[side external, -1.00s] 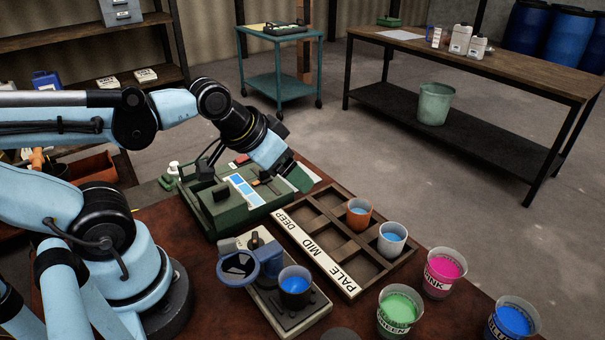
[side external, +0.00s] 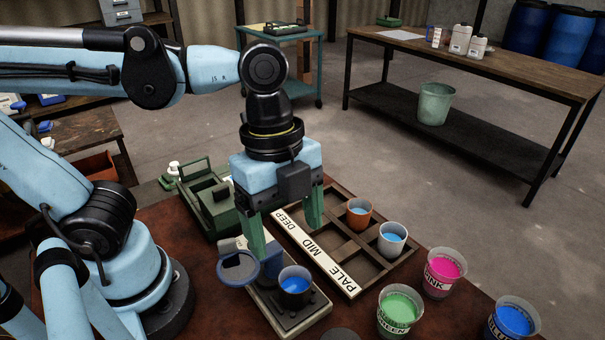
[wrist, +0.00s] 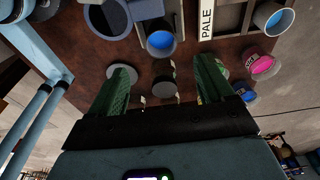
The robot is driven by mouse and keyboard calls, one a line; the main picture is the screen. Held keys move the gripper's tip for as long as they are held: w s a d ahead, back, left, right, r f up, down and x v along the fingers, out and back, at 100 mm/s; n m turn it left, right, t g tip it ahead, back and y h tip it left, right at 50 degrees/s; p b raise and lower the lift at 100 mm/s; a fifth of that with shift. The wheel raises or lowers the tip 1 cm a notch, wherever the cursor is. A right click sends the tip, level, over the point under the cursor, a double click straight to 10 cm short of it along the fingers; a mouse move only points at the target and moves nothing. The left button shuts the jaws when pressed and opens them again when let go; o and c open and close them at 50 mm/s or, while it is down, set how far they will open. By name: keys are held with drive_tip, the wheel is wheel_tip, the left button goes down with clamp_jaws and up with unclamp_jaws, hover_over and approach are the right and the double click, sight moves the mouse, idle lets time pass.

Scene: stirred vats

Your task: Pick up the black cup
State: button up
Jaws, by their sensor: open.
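A round dark-blue part (side external: 238,267) sits left of the cup. Green (side external: 396,325), pink (side external: 441,285) and blue (side external: 511,330) paint tubs stand at right.

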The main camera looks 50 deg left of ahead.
sight(295, 278)
drive_tip(key=shift+w+d+f, duration=0.1)
drive_tip(key=shift+d+f, duration=0.15)
drive_tip(key=shift+f, duration=1.5)
drive_tip(key=shift+s+d+f, duration=0.1)
drive_tip(key=shift+d+f, duration=0.2)
drive_tip(key=shift+f, duration=1.4)
drive_tip(key=shift+w+d+f, duration=0.1)
drive_tip(key=shift+d+f, duration=0.15)
drive_tip(key=shift+f, duration=1.5)
drive_tip(key=shift+c, duration=0.5)
drive_tip(key=c, duration=1)
drive_tip(key=shift+r, duration=0.15)
